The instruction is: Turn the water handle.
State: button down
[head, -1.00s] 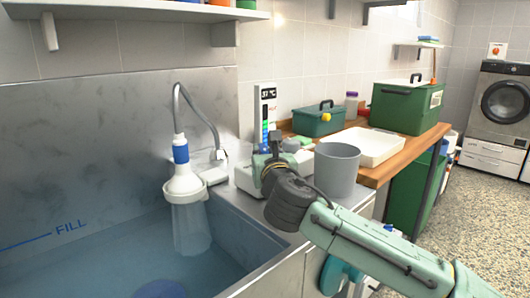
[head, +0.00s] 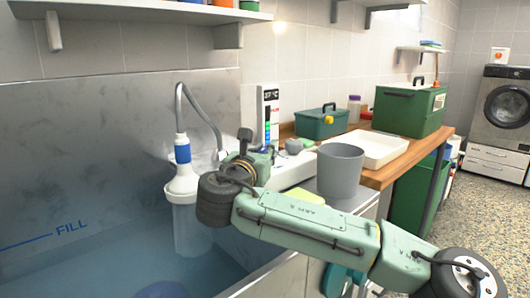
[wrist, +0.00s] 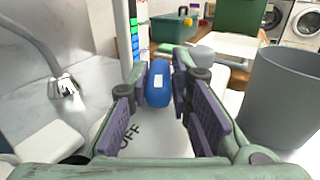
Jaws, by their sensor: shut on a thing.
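The blue water handle (wrist: 158,83) sits between my finger pads in the wrist view, above a white surface marked OFF (wrist: 131,137). My gripper (wrist: 160,100) is shut on it. In the head view my gripper (head: 262,158) is at the tap unit on the sink's right rim, and I cannot make out the handle there. The white shower head (head: 183,184) hangs left of my gripper on a curved hose (head: 205,115). Water runs from it into the sink. The water (head: 90,270) in the sink lies below the blue FILL mark (head: 72,228).
A grey cup (head: 340,172) stands close to the right of my gripper. A temperature display (head: 268,112) is just behind it. A white tray (head: 372,150), a green toolbox (head: 321,123) and a larger green box (head: 408,110) stand on the wooden counter.

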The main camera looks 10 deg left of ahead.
jog(key=shift+a, duration=0.1)
jog(key=c, duration=1.5)
grip_release()
jog(key=s, duration=1.2)
jog(key=shift+a, duration=0.35)
